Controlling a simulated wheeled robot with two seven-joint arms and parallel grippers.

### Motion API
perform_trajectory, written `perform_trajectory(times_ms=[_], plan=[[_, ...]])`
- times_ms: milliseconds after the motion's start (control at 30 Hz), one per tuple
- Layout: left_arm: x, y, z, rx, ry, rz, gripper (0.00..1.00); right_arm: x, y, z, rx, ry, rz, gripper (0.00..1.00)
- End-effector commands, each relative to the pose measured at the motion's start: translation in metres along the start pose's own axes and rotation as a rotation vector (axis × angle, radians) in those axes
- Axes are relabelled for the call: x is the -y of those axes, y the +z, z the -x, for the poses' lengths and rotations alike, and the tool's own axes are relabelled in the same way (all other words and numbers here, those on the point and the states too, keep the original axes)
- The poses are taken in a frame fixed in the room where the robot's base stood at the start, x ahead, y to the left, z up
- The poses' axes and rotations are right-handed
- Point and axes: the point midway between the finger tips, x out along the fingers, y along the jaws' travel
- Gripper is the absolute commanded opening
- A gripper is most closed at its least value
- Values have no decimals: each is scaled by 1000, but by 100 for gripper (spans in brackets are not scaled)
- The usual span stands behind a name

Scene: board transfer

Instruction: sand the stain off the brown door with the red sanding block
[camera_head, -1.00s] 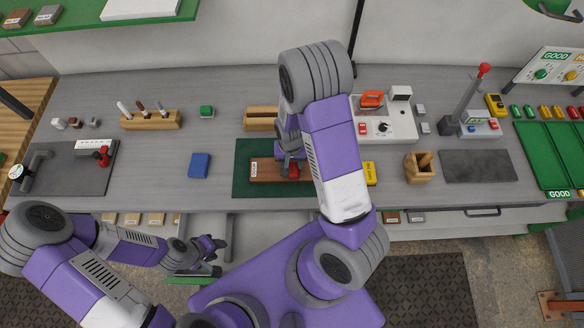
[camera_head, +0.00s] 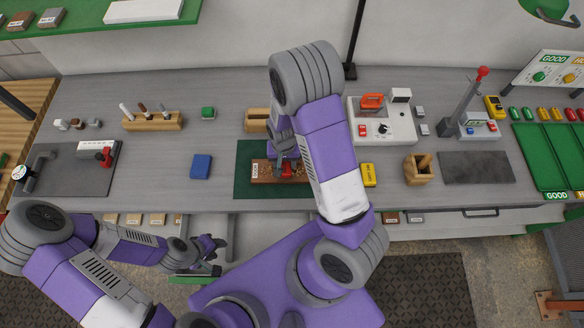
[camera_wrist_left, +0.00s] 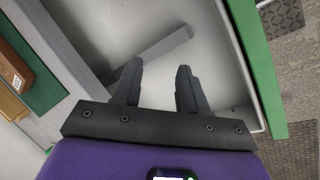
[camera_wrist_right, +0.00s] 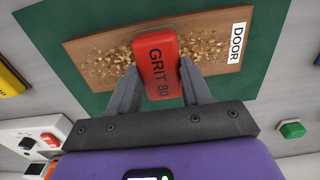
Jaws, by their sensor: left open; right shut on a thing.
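The brown door (camera_wrist_right: 95,62) lies flat on a green mat (camera_wrist_right: 255,50) on the bench, with a white DOOR label at one end. The door also shows in the head view (camera_head: 268,179). My right gripper (camera_wrist_right: 160,85) is shut on the red sanding block (camera_wrist_right: 157,62), marked GRIT 80, and holds it over the middle of the door, seemingly on its surface. Tan dust or crumbs lie on the door on both sides of the block. No stain shows; the block hides part of the door. My left gripper (camera_wrist_left: 158,85) is open and empty, low in front of the bench.
A blue block (camera_head: 201,166) lies left of the mat, and a yellow box (camera_head: 369,175) lies just right of it. A wooden holder (camera_head: 418,168) and a white control panel (camera_head: 385,122) stand further right.

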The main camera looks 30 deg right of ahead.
Motion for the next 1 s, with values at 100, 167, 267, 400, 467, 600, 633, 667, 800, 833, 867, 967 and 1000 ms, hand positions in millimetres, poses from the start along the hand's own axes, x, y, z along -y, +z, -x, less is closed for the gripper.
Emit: perform_trajectory(times_ms=[100,167,267,400,467,600,633,667,800,833,867,967,1000], plan=[[-4,0,11,0,0,0,43,0,0,14,-1,0,0,24],[-6,1,15,0,0,0,43,0,0,19,-1,0,0,24],[-8,1,21,0,0,0,43,0,0,27,-1,0,0,24],[-11,1,30,0,0,0,43,0,0,38,0,0,0,24],[-13,2,34,0,0,0,43,0,0,43,0,0,0,24],[-16,2,43,0,0,0,43,0,0,54,0,0,-1,24],[-16,2,44,0,0,0,43,0,0,56,0,0,-1,24],[-17,2,45,0,0,0,43,0,0,57,0,0,-1,24],[-17,2,45,0,0,0,43,0,0,57,0,0,-1,24],[-17,2,45,0,0,0,43,0,0,57,0,0,-1,24],[-17,2,45,0,0,0,43,0,0,57,0,1,-1,24],[-17,2,44,0,0,0,43,0,0,56,0,0,-1,24],[-17,2,44,0,0,0,43,0,0,56,0,0,-1,24]])
